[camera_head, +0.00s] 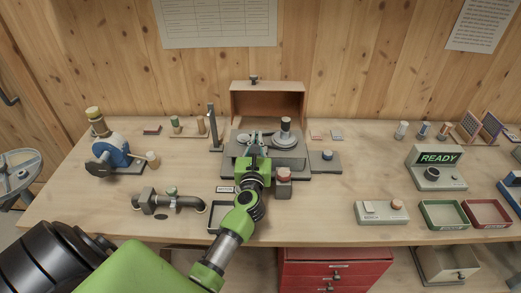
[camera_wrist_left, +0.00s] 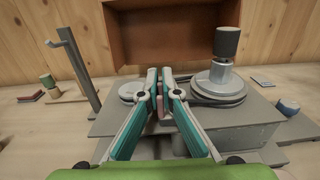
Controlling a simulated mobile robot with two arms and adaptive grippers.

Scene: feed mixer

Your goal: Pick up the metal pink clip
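A small pink piece, which looks like the metal pink clip (camera_wrist_left: 160,101), shows in the left wrist view as a narrow upright strip between my fingers. My left gripper (camera_wrist_left: 160,84) has its fingers close together with the pink piece filling the gap, so it looks shut on it. In the head view my left gripper (camera_head: 256,141) is over the front of the grey mixer (camera_head: 235,167), and it hides the clip there. My right gripper is in neither view.
The mixer's turntable with a dark knob (camera_head: 285,130) stands right of my gripper, before a brown open box (camera_head: 267,101). A thin upright post (camera_head: 213,127) is to the left. A block with a red knob (camera_head: 284,178) sits close on the right.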

